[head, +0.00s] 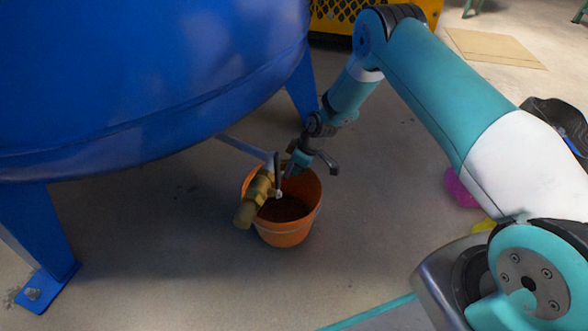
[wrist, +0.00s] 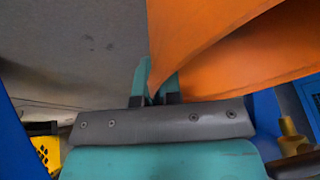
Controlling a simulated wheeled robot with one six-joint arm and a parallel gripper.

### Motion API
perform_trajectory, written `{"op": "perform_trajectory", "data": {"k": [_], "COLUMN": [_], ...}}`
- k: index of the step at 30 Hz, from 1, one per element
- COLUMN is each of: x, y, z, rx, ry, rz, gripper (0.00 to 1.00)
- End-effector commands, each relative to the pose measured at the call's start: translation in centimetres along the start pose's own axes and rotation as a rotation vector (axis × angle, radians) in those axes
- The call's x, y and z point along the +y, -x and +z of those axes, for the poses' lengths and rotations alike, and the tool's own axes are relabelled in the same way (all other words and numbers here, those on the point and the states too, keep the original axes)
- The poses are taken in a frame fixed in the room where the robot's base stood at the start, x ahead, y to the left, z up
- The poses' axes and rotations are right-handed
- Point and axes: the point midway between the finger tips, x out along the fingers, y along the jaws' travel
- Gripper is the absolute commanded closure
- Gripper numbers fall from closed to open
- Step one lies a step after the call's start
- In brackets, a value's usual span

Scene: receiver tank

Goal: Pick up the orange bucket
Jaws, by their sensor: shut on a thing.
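The orange bucket (head: 287,233) stands under the blue tank in the head view, with dark contents low inside. A brass valve (head: 256,200) on the tank's drain pipe hangs over its left side and hides part of the rim. My gripper (head: 292,170) reaches down to the far rim of the bucket. In the wrist view the bucket's orange wall (wrist: 235,45) comes down between the two fingertips (wrist: 155,88), and the gripper is shut on it. Whether the bucket is off the floor cannot be told.
The blue tank (head: 140,80) fills the upper left, with a leg (head: 35,235) at the left and another (head: 303,90) behind the bucket. A yellow perforated panel (head: 335,15) stands at the back. The floor right of the bucket is clear up to a magenta object (head: 460,190).

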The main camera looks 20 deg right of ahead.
Motion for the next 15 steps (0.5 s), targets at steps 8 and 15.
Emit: {"op": "perform_trajectory", "data": {"k": [8,15], "x": [-0.2,0.4], "y": [1.7,2.4], "z": [-0.7,1.2], "rx": [0.003,0.002], "ry": [-0.001,-0.004], "rz": [-0.001,-0.002], "gripper": [1.0,1.0]}}
